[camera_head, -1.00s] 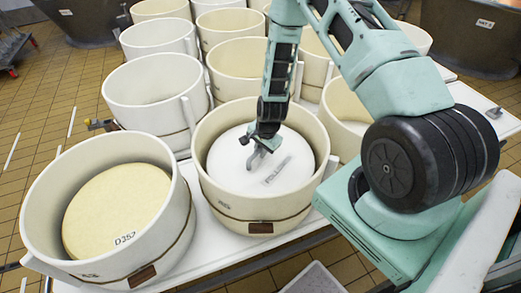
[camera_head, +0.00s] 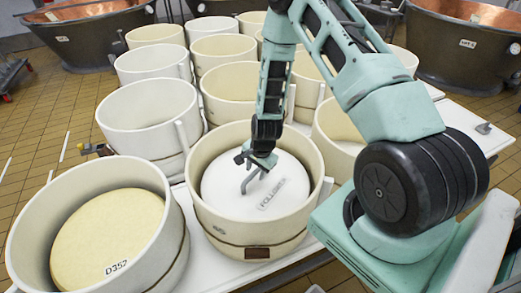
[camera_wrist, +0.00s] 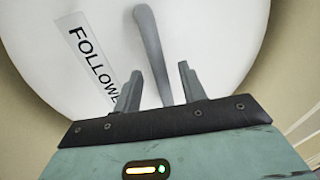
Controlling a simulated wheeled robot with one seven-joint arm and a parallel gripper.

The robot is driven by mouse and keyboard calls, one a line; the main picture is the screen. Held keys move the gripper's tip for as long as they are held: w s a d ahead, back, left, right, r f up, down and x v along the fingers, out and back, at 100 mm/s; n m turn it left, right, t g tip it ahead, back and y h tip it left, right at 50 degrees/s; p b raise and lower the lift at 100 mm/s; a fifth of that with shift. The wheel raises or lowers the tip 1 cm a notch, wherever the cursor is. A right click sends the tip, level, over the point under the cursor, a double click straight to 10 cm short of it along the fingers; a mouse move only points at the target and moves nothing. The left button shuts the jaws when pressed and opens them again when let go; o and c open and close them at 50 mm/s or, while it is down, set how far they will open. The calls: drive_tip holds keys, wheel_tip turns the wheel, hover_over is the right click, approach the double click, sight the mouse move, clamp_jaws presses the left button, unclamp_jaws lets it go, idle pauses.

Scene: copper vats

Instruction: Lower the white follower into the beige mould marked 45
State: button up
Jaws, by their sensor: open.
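The white follower (camera_head: 288,179), a round disc with a grey bar handle (camera_head: 250,184) and a "FOLLOWER" label, lies inside a beige mould (camera_head: 215,236) at the front centre. It sits below the rim with a gap around it. A small mark on the mould's front is too small to read. My gripper (camera_head: 254,160) is open over the follower, at the handle's upper end. In the wrist view the handle (camera_wrist: 150,50) runs between the spread fingers (camera_wrist: 161,70), with space on both sides; the follower (camera_wrist: 210,40) fills the background.
A mould (camera_head: 168,250) with a yellow disc marked D357 (camera_head: 100,238) stands close at left. Several empty moulds stand behind on the white table (camera_head: 207,272). Copper vats (camera_head: 470,45) stand at the back. Tiled floor (camera_head: 50,115) shows at left.

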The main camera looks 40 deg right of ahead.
wheel_tip(320, 180, up, 15)
drive_tip(key=s+b, duration=0.1)
drive_tip(key=s, duration=0.2)
drive_tip(key=shift+d, duration=0.3)
drive_tip(key=shift+w+a, duration=0.1)
drive_tip(key=s+a+r+n+g+y, duration=0.1)
drive_tip(key=s+a+r+n, duration=0.4)
drive_tip(key=a, duration=0.4)
drive_tip(key=s+a+r+n+y, duration=0.1)
drive_tip(key=s+a+r+n, duration=0.1)
drive_tip(key=a+r+n, duration=0.6)
drive_tip(key=s+a+r+n+h, duration=0.1)
drive_tip(key=s+a+n, duration=0.3)
drive_tip(key=s, duration=0.3)
drive_tip(key=s+a+r+n+g, duration=0.1)
drive_tip(key=s+a+n, duration=0.3)
drive_tip(key=s+n, duration=0.2)
drive_tip(key=shift+s+r+h, duration=0.3)
drive_tip(key=shift+s+h, duration=0.1)
drive_tip(key=shift+s, duration=0.15)
